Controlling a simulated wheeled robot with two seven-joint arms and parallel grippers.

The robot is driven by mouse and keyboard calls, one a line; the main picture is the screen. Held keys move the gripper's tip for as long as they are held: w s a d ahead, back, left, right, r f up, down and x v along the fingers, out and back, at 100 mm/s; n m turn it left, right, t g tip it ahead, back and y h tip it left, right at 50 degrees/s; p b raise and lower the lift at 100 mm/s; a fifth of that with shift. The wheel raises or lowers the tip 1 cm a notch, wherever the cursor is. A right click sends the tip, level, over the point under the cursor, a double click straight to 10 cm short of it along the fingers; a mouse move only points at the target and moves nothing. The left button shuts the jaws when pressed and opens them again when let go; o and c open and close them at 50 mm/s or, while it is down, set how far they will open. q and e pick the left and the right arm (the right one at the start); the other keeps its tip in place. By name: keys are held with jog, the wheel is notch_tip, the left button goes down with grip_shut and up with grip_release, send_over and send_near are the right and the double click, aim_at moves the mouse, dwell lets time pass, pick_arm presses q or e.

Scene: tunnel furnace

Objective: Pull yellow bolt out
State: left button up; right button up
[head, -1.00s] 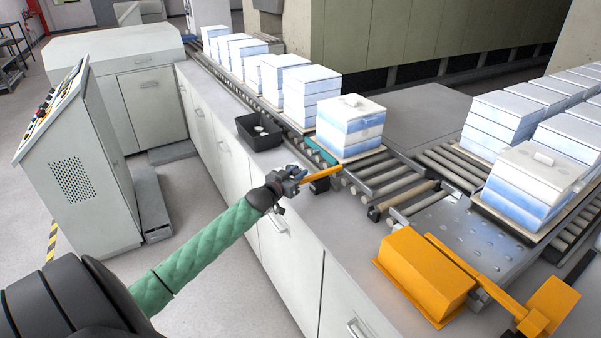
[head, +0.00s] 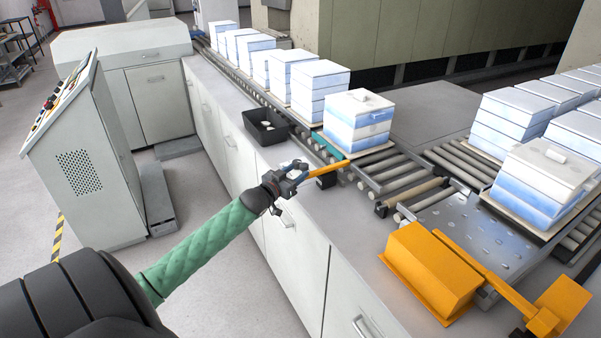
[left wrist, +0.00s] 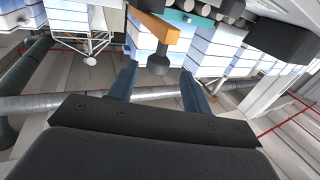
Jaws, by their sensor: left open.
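The yellow bolt is an orange-yellow bar (head: 331,169) at the conveyor's near edge, just beyond my left gripper in the head view. In the left wrist view the bar (left wrist: 152,29) is at the top, with a dark rounded knob (left wrist: 158,63) below it. My left gripper (head: 298,172) is open, with its jaws toward the bolt's near end. In the left wrist view its two blue-grey fingers (left wrist: 158,78) stand apart, with the knob ahead between them. I see nothing gripped; whether a finger touches the bolt I cannot tell. My right gripper is out of view.
A white-and-blue box stack (head: 357,122) stands on the conveyor rollers behind the bolt. A black bin (head: 266,126) sits on the counter to the left. An orange housing (head: 432,268) is at the right. A control console (head: 85,165) stands at the left.

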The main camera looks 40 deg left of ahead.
pick_arm(q)
jog(key=shift+s+b, duration=0.45)
jog(key=shift+s, duration=1.4)
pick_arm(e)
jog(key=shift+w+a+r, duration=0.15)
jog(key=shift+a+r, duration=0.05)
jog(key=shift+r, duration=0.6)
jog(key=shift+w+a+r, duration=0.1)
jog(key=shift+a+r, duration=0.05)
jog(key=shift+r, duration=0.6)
